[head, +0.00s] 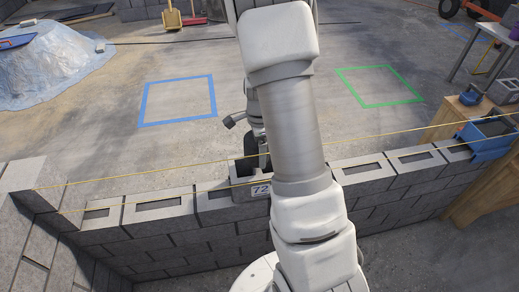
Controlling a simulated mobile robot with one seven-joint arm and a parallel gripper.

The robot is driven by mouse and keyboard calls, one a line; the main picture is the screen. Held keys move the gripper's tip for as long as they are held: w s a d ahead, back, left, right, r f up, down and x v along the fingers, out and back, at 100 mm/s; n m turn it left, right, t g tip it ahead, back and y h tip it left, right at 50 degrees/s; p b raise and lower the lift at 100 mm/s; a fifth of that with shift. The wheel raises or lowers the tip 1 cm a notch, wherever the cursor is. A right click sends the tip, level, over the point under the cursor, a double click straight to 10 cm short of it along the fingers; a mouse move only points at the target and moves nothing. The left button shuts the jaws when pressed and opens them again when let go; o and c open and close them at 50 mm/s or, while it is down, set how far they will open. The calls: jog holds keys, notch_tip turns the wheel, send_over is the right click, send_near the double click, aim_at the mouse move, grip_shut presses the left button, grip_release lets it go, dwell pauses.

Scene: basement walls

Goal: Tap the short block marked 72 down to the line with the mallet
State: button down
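The short block marked 72 (246,194) sits in the top course of the grey block wall, its numbered label facing me. My arm crosses in front and hides its right side. Two yellow string lines (138,174) run along the wall, the nearer one passing by the block. My gripper (251,160) is dark and points down just above or at the block; whether it touches is unclear. A small grey piece with a dark end (234,120) sticks out left beside the wrist. I cannot tell whether it is the mallet. The finger opening is mostly hidden.
The hollow-block wall (160,208) spans the view. Beyond it, a blue taped square (179,122) and a green one (406,101) mark bare floor. A blue tray (487,153) sits on a wooden stand at right. A sheet-covered heap (45,65) lies at upper left.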

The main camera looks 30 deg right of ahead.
jog(key=shift+r, duration=0.1)
jog(key=shift+f+b, duration=1.05)
jog(key=shift+f, duration=0.55)
jog(key=shift+f, duration=0.15)
notch_tip(320, 180, up, 4)
jog(key=p, duration=0.3)
jog(key=shift+f, duration=0.15)
jog(key=shift+f, duration=0.2)
jog(key=shift+f+b, duration=1.1)
jog(key=shift+f, duration=0.4)
jog(key=shift+f, duration=0.15)
